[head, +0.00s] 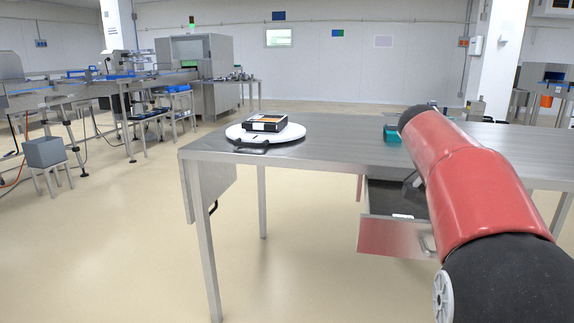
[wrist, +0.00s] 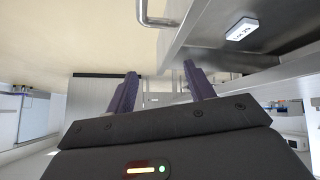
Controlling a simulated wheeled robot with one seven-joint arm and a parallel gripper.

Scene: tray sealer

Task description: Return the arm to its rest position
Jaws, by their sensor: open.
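My red and black arm (head: 465,180) reaches in from the right of the head view, in front of the steel table (head: 340,152). My gripper is hidden behind the arm there. In the wrist view my gripper (wrist: 160,76) has its two dark purple fingers spread apart, with nothing between them. A steel drawer (head: 395,237) under the table stands pulled out, close to the arm. In the wrist view, a steel edge and a bar handle (wrist: 152,20) lie just beyond the fingers.
A white round plate (head: 238,135) with a black and orange box (head: 265,123) on it sits at the table's left. A teal item (head: 392,134) lies near the arm. A small white labelled block (wrist: 243,28) shows in the wrist view.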

